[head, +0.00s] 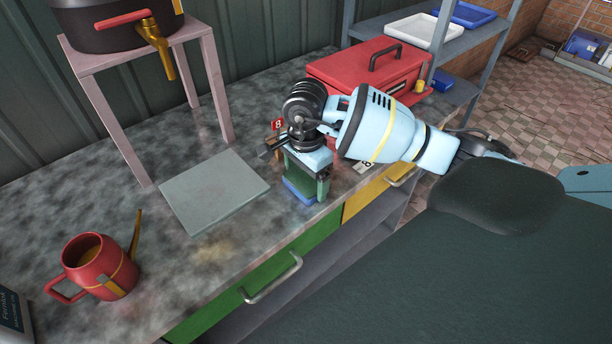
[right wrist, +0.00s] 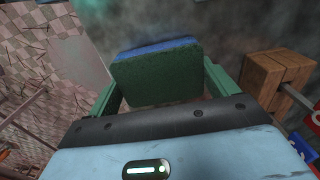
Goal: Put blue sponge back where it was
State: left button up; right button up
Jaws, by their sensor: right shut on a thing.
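The sponge (head: 299,191) is a block with a green side and a blue side. My right gripper (head: 307,176) is shut on it, with one green finger on each side. In the right wrist view the sponge (right wrist: 156,76) sits between the fingers, its green face toward the camera and its blue layer along the far edge. The sponge is at the counter's front edge, above the seam of the green and yellow drawers. I cannot tell whether it touches the countertop. My left gripper is in neither view.
A wooden block (right wrist: 272,80) stands beside the gripper. A red toolbox (head: 365,75) is behind my right arm. A grey flat plate (head: 213,190) lies left of the sponge, with a red watering can (head: 97,262) farther left. A pink stand (head: 145,58) holds a dark pot (head: 115,32).

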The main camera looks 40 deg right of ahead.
aim_at(306, 178)
jog(key=shift+f, duration=0.15)
jog(key=o, duration=0.8)
jog(key=shift+r, duration=0.3)
notch_tip(306, 178, up, 12)
jog(key=shift+f, duration=0.15)
